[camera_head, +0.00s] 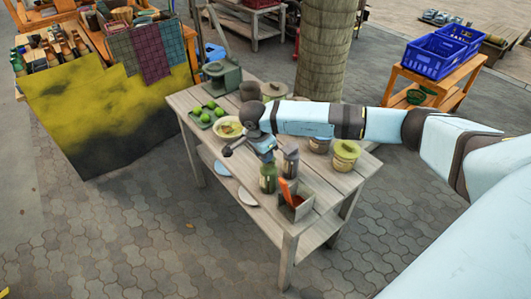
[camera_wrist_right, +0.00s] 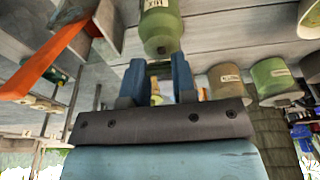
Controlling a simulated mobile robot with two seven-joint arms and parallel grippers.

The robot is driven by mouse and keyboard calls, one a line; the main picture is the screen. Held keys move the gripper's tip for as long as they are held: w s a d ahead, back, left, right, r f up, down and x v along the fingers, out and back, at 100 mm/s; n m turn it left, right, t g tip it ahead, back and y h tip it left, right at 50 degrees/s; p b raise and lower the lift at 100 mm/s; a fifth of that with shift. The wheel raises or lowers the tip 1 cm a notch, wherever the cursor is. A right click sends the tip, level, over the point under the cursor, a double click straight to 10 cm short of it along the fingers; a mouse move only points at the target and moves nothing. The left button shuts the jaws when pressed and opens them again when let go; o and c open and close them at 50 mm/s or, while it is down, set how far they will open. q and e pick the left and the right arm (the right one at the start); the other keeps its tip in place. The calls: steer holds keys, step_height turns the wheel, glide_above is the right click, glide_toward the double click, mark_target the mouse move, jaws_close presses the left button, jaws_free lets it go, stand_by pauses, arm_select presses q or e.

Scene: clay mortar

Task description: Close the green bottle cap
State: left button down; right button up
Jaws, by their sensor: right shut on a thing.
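The green bottle (camera_head: 268,180) stands upright near the front edge of the wooden table in the head view. It also shows at the top of the right wrist view (camera_wrist_right: 160,26), upside down, with a pale label. My right gripper (camera_head: 267,158) is directly above the bottle, pointing down. In the wrist view its two fingers (camera_wrist_right: 159,66) are at the bottle's dark top end, shut on the cap. The cap is mostly hidden between the fingers, so how it sits on the neck cannot be told. My left gripper is not in view.
A dark bottle (camera_head: 290,163) stands close on the right. Lidded jars (camera_head: 345,154), a bowl (camera_head: 229,127) and a tray of green fruit (camera_head: 206,114) share the table (camera_head: 215,155). My right arm spans above it.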

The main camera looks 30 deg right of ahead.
mark_target(264, 166)
steer(key=f+h+b, duration=0.1)
steer(key=h, duration=0.1)
steer(key=a+f+h+b, duration=0.1)
steer(key=h, duration=0.1)
steer(key=a+f+h+b, duration=0.1)
steer(key=h+b, duration=0.1)
steer(key=h, duration=0.1)
steer(key=shift+a+f, duration=0.2)
steer(key=shift+f, duration=0.05)
steer(key=shift+s+f+t+h, duration=0.1)
steer(key=shift+f+t+h, duration=0.2)
steer(key=shift+h, duration=0.3)
steer(key=o, duration=0.9)
steer(key=shift+o, duration=0.2)
